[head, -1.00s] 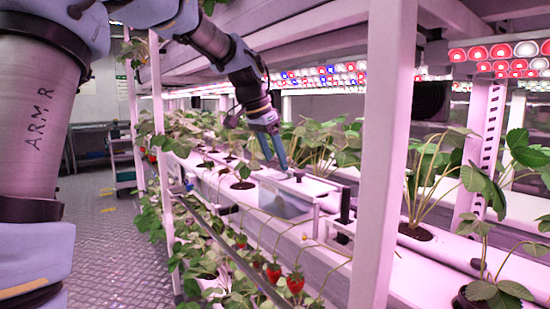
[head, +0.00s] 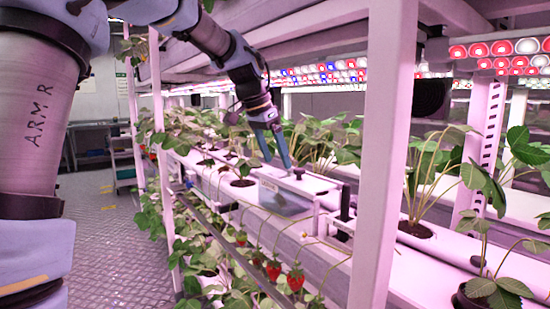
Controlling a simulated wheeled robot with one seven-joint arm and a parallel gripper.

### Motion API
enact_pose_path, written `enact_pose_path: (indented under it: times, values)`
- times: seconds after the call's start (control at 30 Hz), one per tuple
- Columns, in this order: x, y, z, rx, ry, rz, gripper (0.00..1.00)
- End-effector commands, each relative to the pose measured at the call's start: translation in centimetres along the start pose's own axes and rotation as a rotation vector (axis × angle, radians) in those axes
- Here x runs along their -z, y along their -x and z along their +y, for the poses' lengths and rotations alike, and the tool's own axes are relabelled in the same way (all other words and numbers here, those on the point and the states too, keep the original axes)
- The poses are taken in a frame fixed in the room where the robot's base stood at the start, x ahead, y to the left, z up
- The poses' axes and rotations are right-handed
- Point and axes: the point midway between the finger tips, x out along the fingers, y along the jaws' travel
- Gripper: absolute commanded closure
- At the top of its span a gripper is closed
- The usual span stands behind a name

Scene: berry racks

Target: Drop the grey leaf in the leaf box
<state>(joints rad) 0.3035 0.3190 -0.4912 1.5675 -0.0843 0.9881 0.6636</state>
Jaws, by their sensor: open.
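My gripper (head: 278,162) hangs over the rack in the middle of the head view, pointing down. Its two blue-grey fingers are apart and I see nothing held between them. Just below and to the right of the fingertips is an open box with a pale rim (head: 318,196) and a label at its back left; I take it for the leaf box. Its inside looks grey. I cannot make out the grey leaf there or elsewhere; it is too small or hidden.
A white upright post (head: 383,150) stands right of the box. Potted strawberry plants (head: 243,170) line the gutter behind and left. Red berries (head: 295,280) hang in front. A lit shelf runs overhead. The floor aisle (head: 115,240) at left is clear.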

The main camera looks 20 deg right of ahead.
Motion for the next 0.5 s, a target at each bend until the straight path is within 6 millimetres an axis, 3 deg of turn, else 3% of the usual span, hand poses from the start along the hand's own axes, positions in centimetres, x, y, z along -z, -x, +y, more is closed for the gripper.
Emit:
enact_pose_path:
  times: [0.5]
  values:
    - [0.1,10.1,-0.1,0.004,0.000,0.003,0.10]
